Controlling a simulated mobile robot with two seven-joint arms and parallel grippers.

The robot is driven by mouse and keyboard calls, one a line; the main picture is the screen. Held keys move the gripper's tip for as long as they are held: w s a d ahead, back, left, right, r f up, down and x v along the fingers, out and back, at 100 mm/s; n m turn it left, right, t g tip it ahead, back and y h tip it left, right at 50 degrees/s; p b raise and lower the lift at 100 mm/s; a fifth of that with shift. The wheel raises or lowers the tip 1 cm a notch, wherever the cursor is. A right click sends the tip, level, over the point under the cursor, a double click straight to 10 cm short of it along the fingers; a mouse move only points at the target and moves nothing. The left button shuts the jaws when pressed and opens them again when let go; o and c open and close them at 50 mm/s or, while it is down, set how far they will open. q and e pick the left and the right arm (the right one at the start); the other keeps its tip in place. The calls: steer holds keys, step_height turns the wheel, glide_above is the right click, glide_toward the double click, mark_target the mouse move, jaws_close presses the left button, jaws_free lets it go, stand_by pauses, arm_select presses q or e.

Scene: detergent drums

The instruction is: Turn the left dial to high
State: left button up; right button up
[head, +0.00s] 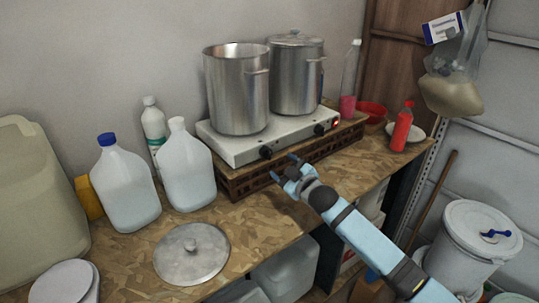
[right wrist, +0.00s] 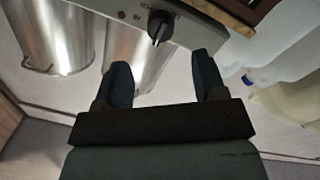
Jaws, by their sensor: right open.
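The left dial (head: 266,153) is a black knob on the front face of a white two-burner hot plate (head: 226,152). In the right wrist view, which looks upside down, the dial (right wrist: 158,27) shows a light pointer line, with small markings around it too blurred to read. My right gripper (head: 284,168) is open and empty, just in front of and slightly right of the left dial. In the right wrist view the dial lies beyond the gap between the two dark fingertips (right wrist: 164,65), apart from them. The right dial (head: 319,129) sits further right. My left gripper is not in view.
Two metal pots (head: 237,95) (head: 296,80) stand on the hot plate, which rests on a brown slatted crate (head: 240,182). White jugs (head: 126,188) stand left, a metal lid (head: 191,253) lies in front, and a red bottle (head: 402,127) stands right. Bare wood (head: 255,215) lies before the crate.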

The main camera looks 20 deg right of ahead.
mark_target(270, 156)
steer(key=x, duration=0.7)
steer(key=shift+w+a+p, duration=0.25)
steer(key=shift+w+p, duration=0.1)
steer(key=shift+p, duration=0.05)
steer(key=shift+c, duration=0.4)
steer(key=c, duration=0.8)
steer(key=shift+c, duration=0.2)
